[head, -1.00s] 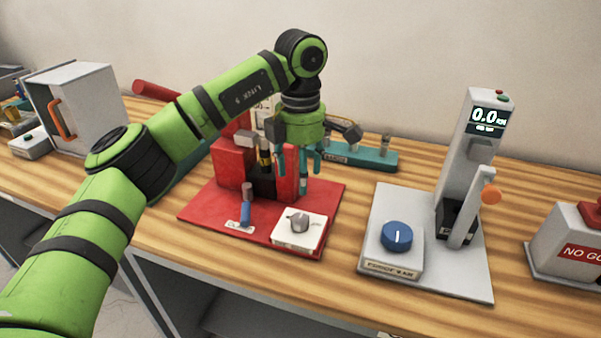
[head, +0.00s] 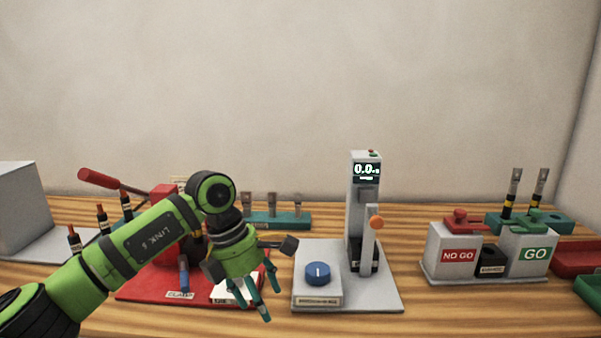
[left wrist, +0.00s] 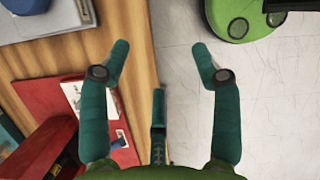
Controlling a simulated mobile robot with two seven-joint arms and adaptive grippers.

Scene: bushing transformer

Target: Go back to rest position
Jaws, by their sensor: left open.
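My left gripper (head: 258,299) is open and empty, in front of the red clamp base in the head view. In the left wrist view its spread teal fingers (left wrist: 160,65) have nothing between them. Below them are the wooden table edge and the pale floor. My right gripper is not in view.
A grey press (head: 364,210) with a display and blue knob (head: 318,273) stands right of my left gripper. NO GO (head: 455,254) and GO (head: 530,253) boxes are farther right. A teal rack (head: 275,218) is behind. Open floor (left wrist: 185,75) lies beyond the table edge.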

